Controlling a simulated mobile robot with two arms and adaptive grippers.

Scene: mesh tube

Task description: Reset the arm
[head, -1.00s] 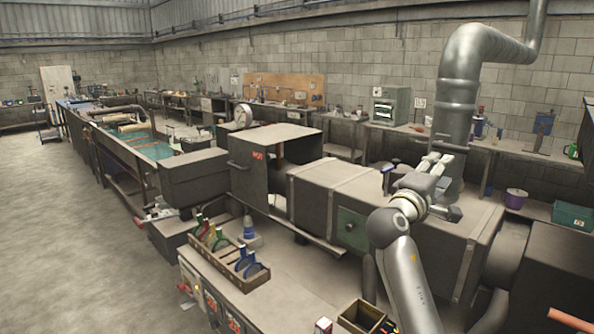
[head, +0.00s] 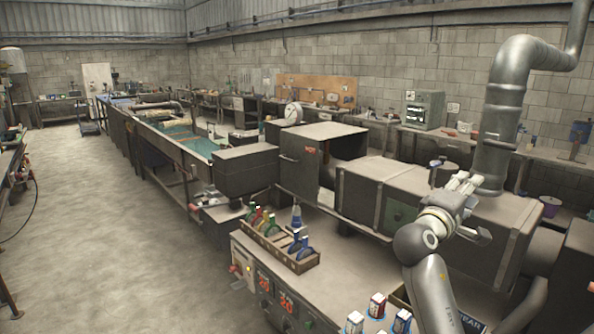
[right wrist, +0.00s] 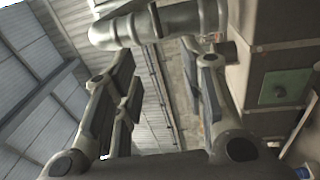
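My right arm rises from the lower right of the head view, and its gripper (head: 462,184) is raised over the bench, in front of the grey machine box and pipe. In the right wrist view the gripper's two fingers (right wrist: 160,100) stand wide apart with nothing between them. Past the fingers that view shows the wall, the roof and the pipe. My left gripper is in neither view.
A wooden rack (head: 278,244) with coloured-handled tools stands on the bench (head: 330,290). Several small boxes (head: 377,305) stand at its front. A large bent pipe (head: 503,110) rises behind my right gripper. The concrete floor (head: 90,220) at left is clear.

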